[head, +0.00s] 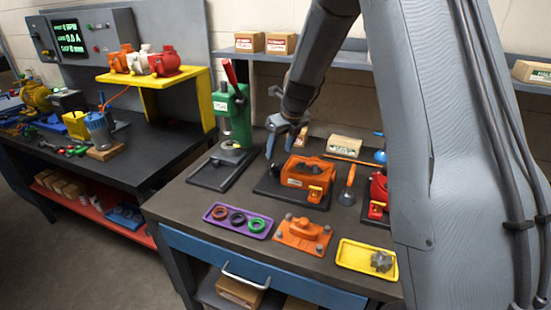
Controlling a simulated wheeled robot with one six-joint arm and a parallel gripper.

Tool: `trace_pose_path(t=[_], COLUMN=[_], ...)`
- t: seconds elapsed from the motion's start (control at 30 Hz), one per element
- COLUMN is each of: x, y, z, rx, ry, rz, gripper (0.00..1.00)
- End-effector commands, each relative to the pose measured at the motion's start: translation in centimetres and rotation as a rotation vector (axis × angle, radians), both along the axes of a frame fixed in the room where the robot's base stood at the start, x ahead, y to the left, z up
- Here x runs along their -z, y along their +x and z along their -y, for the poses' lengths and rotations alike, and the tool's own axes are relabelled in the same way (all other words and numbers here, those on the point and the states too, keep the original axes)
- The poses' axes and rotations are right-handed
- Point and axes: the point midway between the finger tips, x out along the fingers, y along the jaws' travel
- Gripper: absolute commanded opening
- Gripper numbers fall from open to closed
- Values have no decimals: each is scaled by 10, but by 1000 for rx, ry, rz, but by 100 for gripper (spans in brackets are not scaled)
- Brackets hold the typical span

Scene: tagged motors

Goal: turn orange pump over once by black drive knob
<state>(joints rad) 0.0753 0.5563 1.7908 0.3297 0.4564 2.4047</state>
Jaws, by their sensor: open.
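The orange pump (305,170) sits upright on a dark base plate (262,188) on the right-hand workbench. Its front carries a small orange-yellow fitting. A small dark part, likely the black drive knob (275,170), shows at the pump's left end; it is too small to make out clearly. My gripper (280,149) is open and empty, above and to the left of the pump. Its fingers point down, with one fingertip close above the knob area. I cannot tell whether it touches anything.
A green press (236,115) stands left of the pump. A red pump (379,187) and an orange-handled tool (348,186) are at right. In front lie a purple tray (213,222) with rings, an orange casting (303,235) and a yellow tray (352,259).

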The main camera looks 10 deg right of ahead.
Motion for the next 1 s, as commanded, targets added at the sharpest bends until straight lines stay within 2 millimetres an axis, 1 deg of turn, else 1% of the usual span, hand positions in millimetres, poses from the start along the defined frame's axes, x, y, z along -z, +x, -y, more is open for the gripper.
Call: trace_pose_path(t=[0.1, 0.23, 0.5, 0.7, 0.87, 1.0], x=[1, 9, 43, 62, 70, 72], y=[7, 11, 23, 31, 35, 35], z=[1, 0, -4, -7, -8, -8], rx=[61, 73, 70, 69, 69, 69], ry=[26, 31, 31, 30, 30, 29], rz=[-3, -5, -6, -4, -4, -2], gripper=[53, 53, 53, 53, 53, 53])
